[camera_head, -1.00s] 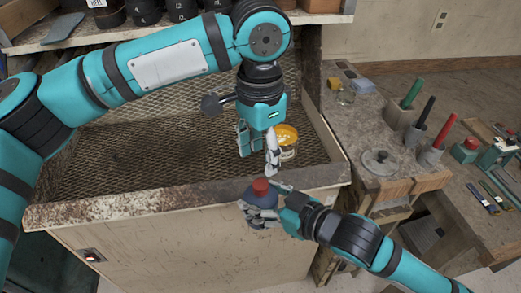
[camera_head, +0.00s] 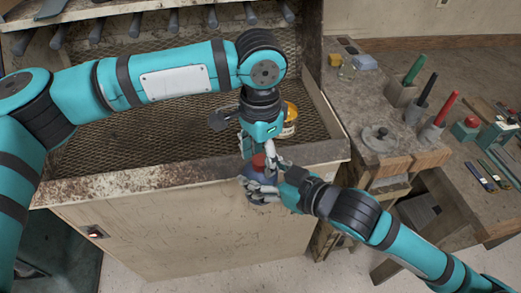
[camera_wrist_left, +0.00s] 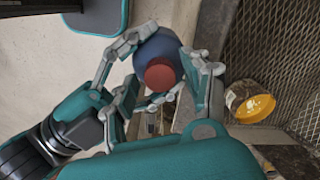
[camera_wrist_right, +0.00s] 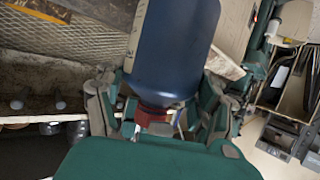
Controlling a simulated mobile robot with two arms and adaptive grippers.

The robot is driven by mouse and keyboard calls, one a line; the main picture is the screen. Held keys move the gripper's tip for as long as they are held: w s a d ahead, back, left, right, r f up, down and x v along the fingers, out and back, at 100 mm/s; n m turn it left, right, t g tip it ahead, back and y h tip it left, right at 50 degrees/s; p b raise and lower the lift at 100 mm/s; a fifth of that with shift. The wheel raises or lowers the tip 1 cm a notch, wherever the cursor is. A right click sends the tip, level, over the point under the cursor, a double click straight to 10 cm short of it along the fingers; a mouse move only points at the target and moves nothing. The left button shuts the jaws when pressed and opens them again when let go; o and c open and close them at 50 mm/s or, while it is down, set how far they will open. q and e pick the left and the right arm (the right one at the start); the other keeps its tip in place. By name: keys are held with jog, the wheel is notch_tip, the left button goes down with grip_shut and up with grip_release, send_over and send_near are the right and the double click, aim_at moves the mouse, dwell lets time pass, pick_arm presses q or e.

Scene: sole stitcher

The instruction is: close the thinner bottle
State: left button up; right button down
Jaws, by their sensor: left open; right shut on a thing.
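The thinner bottle (camera_head: 262,194) is dark blue with a red cap (camera_head: 258,160) on top. It is held upright in front of the bench edge by my right gripper (camera_head: 262,186), which is shut around its body. The right wrist view shows the blue body (camera_wrist_right: 172,50) and the red cap (camera_wrist_right: 150,115) close up. My left gripper (camera_head: 258,150) is open and points down just above the cap. In the left wrist view the cap (camera_wrist_left: 160,74) lies between the left fingers. Whether they touch it I cannot tell.
A tin with a yellow-orange top (camera_head: 290,112) stands on the mesh bench top (camera_head: 150,160), right behind my left gripper. Further right, a worn side table (camera_head: 365,105) bears a round grey lid (camera_head: 377,138) and holders with green, black and red handles. The floor in front is clear.

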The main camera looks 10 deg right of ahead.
pick_arm(q)
grip_shut()
jog(key=shift+o, duration=0.3)
grip_release()
jog(key=shift+r, duration=0.1)
jog(key=shift+r, duration=2.2)
jog(key=shift+c, duration=0.3)
notch_tip(320, 180, up, 4)
jog(key=shift+f, duration=0.2)
jog(key=shift+f, duration=0.1)
